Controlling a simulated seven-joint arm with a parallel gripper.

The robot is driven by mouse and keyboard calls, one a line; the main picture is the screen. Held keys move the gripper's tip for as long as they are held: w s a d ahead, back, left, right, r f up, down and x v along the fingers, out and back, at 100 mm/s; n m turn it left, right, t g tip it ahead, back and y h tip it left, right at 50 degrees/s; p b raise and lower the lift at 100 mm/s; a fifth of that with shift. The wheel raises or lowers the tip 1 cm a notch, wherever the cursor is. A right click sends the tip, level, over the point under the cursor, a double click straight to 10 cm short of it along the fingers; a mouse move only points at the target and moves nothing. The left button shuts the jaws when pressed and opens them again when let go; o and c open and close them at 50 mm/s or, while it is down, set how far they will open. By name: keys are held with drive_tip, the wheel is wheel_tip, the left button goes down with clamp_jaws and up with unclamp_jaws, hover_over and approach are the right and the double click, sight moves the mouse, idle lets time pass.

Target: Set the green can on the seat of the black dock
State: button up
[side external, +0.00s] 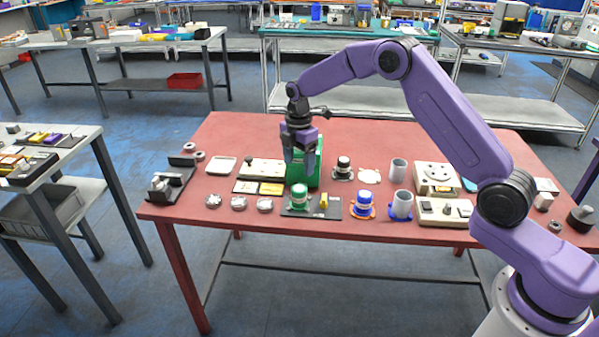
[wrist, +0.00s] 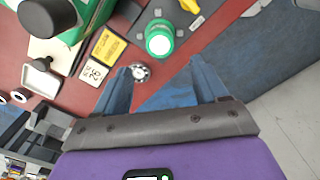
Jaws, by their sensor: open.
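The green can (side external: 299,197) with a white upper part stands upright on the left part of the black dock (side external: 319,213), a flat dark plate with a yellow block at its right. It also shows in the wrist view (wrist: 159,40), beyond my fingertips, with part of the dock (wrist: 182,18) around it. I cannot tell whether its base is fully down in the seat. My gripper (side external: 300,158) is open and empty, above and behind the can, in front of a green box. The wrist view shows both fingers (wrist: 163,78) apart with nothing between them.
The green box (side external: 312,172) stands behind the dock. A blue can (side external: 363,203) on an orange-edged base and a grey cup (side external: 402,205) stand to the right. Several small metal discs (side external: 238,203) lie to the left. The red table's (side external: 180,212) front left is clear.

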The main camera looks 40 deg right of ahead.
drive_tip(key=s+a+r+m, duration=0.1)
drive_tip(key=s+a+r, duration=0.35)
drive_tip(key=s, duration=0.45)
drive_tip(key=s+a+r+m, duration=0.2)
drive_tip(key=s+a+r, duration=0.25)
drive_tip(key=s, duration=0.45)
drive_tip(key=s+d+m, duration=0.1)
drive_tip(key=s+d, duration=0.2)
drive_tip(key=s, duration=0.5)
drive_tip(key=s+d+r+m, duration=0.1)
drive_tip(key=s+d, duration=0.1)
drive_tip(key=s, duration=0.7)
drive_tip(key=s+d+m, duration=0.1)
drive_tip(key=s+d, duration=0.2)
drive_tip(key=s, duration=0.6)
drive_tip(key=shift+s+d+r+m, duration=0.15)
drive_tip(key=shift+d+r+m, duration=0.1)
drive_tip(key=shift+d+m, duration=0.05)
